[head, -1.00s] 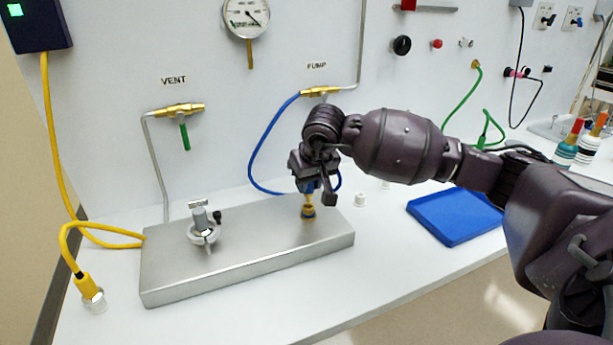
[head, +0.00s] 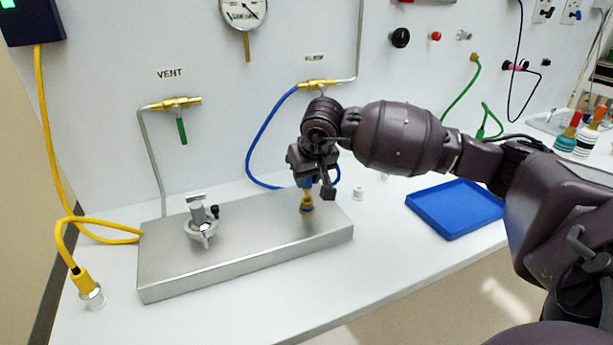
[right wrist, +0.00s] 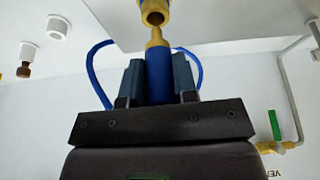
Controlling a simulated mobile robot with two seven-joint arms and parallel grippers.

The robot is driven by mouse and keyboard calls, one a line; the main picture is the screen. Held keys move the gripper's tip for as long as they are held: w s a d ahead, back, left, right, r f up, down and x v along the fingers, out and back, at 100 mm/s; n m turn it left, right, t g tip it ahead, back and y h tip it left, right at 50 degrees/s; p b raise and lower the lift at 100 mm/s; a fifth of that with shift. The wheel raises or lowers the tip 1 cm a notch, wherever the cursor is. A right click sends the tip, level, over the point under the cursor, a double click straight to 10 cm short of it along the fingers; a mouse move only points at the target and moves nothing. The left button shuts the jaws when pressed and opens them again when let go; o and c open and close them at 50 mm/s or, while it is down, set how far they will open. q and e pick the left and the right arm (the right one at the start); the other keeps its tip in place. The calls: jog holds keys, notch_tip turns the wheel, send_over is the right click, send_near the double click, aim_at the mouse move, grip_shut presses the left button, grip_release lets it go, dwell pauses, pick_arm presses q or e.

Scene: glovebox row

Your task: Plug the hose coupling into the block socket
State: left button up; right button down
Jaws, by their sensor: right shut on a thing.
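The metal block (head: 250,238) lies on the white bench. Its brass socket (head: 306,207) stands upright near the block's right end and shows at the top of the right wrist view (right wrist: 154,12). My right gripper (head: 312,183) is above that socket, shut on the blue hose coupling (right wrist: 159,75). The coupling's brass tip (right wrist: 156,39) points at the socket's mouth, very close to it. I cannot tell whether they touch. The blue hose (head: 252,150) runs from the coupling, behind the gripper, up to the pump valve. My left gripper is not in view.
A clamp fitting (head: 201,222) stands on the block's left part. A yellow hose (head: 62,235) ends in a plug at the left. A blue tray (head: 455,209) and a white cap (head: 358,192) lie to the right. The bench front is clear.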

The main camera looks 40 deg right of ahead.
aim_at(307, 186)
pick_arm(q)
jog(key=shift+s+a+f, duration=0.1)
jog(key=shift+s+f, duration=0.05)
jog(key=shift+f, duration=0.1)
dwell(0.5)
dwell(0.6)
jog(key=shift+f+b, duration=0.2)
jog(key=shift+b, duration=0.1)
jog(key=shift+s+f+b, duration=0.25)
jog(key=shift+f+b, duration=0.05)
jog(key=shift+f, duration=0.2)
pick_arm(e)
jog(key=shift+f, duration=0.55)
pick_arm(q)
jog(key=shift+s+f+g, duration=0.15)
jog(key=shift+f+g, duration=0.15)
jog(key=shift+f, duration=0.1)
pick_arm(e)
jog(key=shift+f, duration=0.5)
pick_arm(q)
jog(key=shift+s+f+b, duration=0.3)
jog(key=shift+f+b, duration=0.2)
jog(key=shift+b, duration=0.05)
pick_arm(e)
jog(key=shift+f, duration=0.65)
jog(key=c, duration=0.8)
grip_release()
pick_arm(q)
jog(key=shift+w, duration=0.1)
